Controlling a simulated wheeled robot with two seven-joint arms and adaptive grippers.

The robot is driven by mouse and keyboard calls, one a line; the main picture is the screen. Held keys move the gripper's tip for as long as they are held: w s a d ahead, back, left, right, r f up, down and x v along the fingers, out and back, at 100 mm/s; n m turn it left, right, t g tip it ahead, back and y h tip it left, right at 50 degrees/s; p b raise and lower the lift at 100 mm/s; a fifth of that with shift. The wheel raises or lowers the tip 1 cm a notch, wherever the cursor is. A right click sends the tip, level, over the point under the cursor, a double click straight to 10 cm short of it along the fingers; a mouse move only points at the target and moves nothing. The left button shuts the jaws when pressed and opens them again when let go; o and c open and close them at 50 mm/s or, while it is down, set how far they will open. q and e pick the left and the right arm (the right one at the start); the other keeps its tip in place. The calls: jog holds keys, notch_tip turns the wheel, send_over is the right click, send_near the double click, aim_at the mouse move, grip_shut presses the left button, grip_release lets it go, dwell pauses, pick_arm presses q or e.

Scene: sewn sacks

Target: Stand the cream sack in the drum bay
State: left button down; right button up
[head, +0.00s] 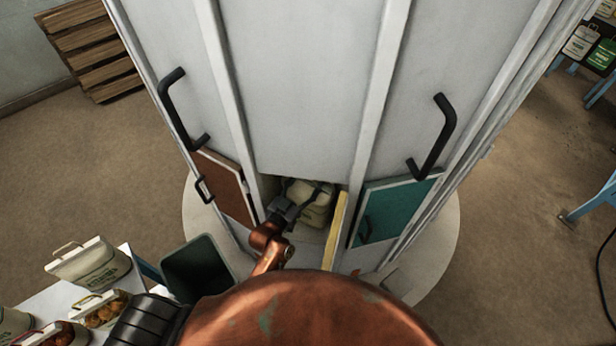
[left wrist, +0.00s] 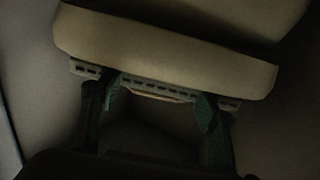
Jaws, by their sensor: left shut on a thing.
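The drum (head: 305,80) is a tall pale grey body. Its open bay (head: 269,187) is low at the front, between a brown panel and a teal panel. The cream sack (head: 318,207) is inside this bay, partly hidden by my gripper and the bay's edges. My left gripper (head: 297,205) reaches into the bay and is shut on the sack. In the dark left wrist view the sack's pale top band (left wrist: 165,47) lies across the fingers (left wrist: 158,90). I cannot tell whether its base rests on the bay floor. My right gripper is not in view.
A yellow-edged panel (head: 336,230) stands at the bay's right side. A dark green bin (head: 199,268) is to the left, beside a white table with several sacks (head: 89,262). Wooden pallets (head: 92,50) are at the back left.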

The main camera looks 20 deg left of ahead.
pick_arm(q)
jog(key=shift+w+f, duration=0.15)
jog(key=shift+f, duration=0.4)
jog(key=c, duration=1.2)
grip_release()
jog(key=shift+f, duration=0.55)
jog(key=o, duration=0.5)
jog(key=shift+s, duration=0.2)
jog(key=shift+s+r, duration=0.1)
jog(key=b+v, duration=0.1)
jog(key=v, duration=1)
jog(key=shift+s+a, duration=0.2)
jog(key=shift+s, duration=0.2)
